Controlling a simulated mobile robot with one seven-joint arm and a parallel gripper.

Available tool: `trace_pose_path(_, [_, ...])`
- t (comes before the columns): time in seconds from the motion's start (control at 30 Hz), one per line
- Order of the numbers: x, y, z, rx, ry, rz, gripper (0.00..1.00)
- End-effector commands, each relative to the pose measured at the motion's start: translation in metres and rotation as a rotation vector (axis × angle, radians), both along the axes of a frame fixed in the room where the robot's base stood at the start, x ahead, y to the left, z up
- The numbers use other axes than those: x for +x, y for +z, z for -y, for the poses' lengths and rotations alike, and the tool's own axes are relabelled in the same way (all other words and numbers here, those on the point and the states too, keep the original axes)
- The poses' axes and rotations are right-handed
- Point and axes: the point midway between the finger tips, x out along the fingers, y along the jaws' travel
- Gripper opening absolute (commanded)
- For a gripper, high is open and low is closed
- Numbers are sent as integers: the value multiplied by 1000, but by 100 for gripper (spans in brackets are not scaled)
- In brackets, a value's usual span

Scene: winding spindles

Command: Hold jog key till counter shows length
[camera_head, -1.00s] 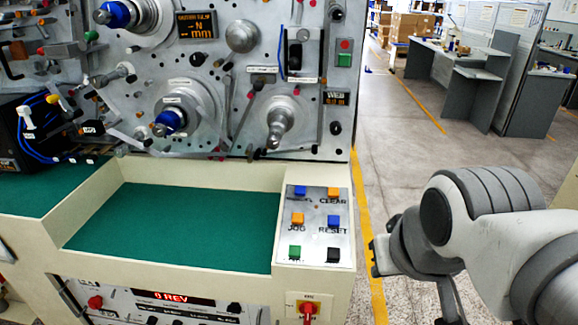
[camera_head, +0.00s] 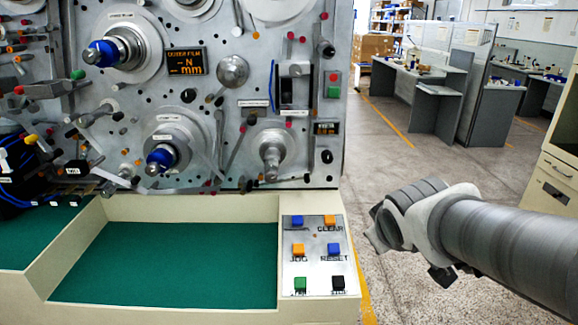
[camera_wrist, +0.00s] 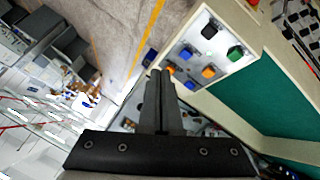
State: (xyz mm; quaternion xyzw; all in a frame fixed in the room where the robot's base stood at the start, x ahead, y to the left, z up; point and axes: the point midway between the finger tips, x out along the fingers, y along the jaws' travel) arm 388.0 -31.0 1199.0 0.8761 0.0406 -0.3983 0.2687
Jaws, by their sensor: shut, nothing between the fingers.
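The jog key is an orange square button (camera_head: 298,249) labelled JOG, in the left column, middle row, of a pale key panel (camera_head: 316,267). It also shows in the wrist view (camera_wrist: 209,71). A display (camera_head: 187,61) on the machine face reads "OUTER FILM", a dash, "N" and "mm". My gripper (camera_wrist: 158,72) is shut and empty; its fingertips appear close to the panel's edge in the wrist view. In the head view my arm is right of the panel, over the floor, and the fingers cannot be made out clearly.
Other keys surround JOG: orange CLEAR (camera_head: 329,220), blue RESET (camera_head: 333,249), another blue (camera_head: 297,221), green (camera_head: 300,284) and black (camera_head: 338,283). A green-lined tray (camera_head: 165,265) lies left of the panel. Spindles (camera_head: 270,155) project from the machine face. Open floor lies right.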

Motion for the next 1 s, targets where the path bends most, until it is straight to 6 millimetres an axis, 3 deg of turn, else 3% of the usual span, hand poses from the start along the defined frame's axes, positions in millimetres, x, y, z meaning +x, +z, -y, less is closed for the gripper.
trace_pose_path(0.2, [57, -4, -16, -139, 246, 65, 0])
trace_pose_path(0.5, [109, -29, -67, -230, 638, 169, 0])
trace_pose_path(0.8, [119, -54, -116, -210, 932, 266, 0])
trace_pose_path(1.0, [118, -59, -128, -196, 995, 293, 0])
